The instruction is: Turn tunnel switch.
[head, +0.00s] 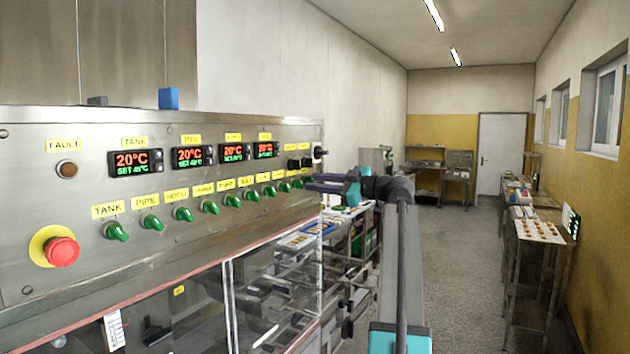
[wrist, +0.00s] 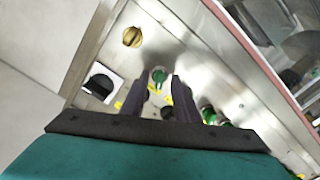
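A steel control panel (head: 60,200) carries a row of green switches under yellow labels, running from TANK at the left to the far right end. The labels at the far end are too small to read, so I cannot tell which one says tunnel. My gripper (head: 310,182) is at the far right end of this row, with its fingers pointing at the panel.
Temperature displays (head: 135,162) sit above the switches. A red emergency stop button (head: 62,251) is at the panel's lower left. A yellow-brown knob (wrist: 132,37) and a black fitting (wrist: 100,86) lie near the gripper. Clear covers hang below the panel. The aisle floor (head: 455,260) is free.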

